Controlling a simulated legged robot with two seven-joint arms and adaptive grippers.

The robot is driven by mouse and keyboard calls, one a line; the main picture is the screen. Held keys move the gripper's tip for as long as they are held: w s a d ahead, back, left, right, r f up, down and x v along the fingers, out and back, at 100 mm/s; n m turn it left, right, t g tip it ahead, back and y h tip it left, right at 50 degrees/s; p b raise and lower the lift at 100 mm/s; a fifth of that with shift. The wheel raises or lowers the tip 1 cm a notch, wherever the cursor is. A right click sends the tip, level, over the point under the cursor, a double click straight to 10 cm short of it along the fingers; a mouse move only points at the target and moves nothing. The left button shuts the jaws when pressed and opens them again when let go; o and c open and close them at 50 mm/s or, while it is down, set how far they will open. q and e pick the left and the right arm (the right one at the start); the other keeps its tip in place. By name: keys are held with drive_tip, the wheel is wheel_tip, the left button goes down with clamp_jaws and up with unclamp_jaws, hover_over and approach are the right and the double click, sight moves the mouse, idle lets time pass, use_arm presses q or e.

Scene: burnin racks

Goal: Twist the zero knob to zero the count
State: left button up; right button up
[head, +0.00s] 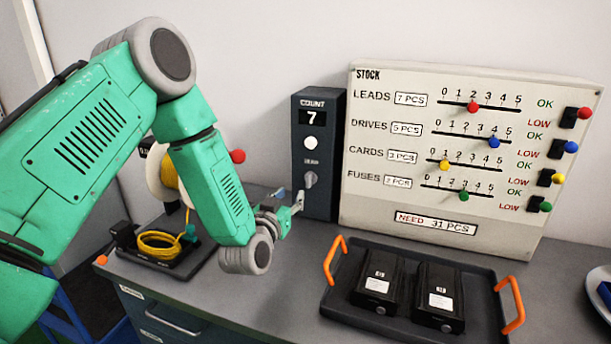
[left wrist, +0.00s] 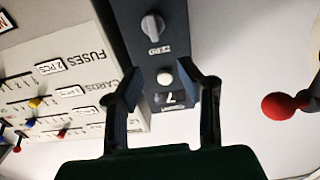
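The dark count box (head: 318,190) stands upright on the counter against the stock board. Its display (head: 312,117) reads 7, with a white round button below it. The grey zero knob (head: 311,179) sits lower on its front face; it also shows in the left wrist view (left wrist: 152,27), upside down, with its label beside it. My left gripper (head: 297,203) is just left of the box, a little below the knob in the head view. In the left wrist view its fingers (left wrist: 162,88) are spread apart with nothing between them, and the knob lies beyond the tips. My right gripper is not in view.
The stock board (head: 470,160) with sliders and switches stands right of the box. A black tray (head: 345,310) with orange handles holds two dark boxes in front. A yellow cable spool (head: 165,180) and coiled cable are behind my left arm. A red ball (left wrist: 283,106) is nearby.

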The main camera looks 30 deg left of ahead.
sight(308, 177)
use_arm(q)
drive_tip(key=x, duration=0.6)
drive_tip(key=d+p+x, duration=0.1)
drive_tip(key=x, duration=0.2)
drive_tip(key=shift+w, duration=0.55)
drive_tip(key=shift+w+a+f, duration=0.15)
drive_tip(key=shift+w+a, duration=0.3)
drive_tip(key=shift+w, duration=0.1)
drive_tip(key=shift+d, duration=0.25)
clamp_jaws()
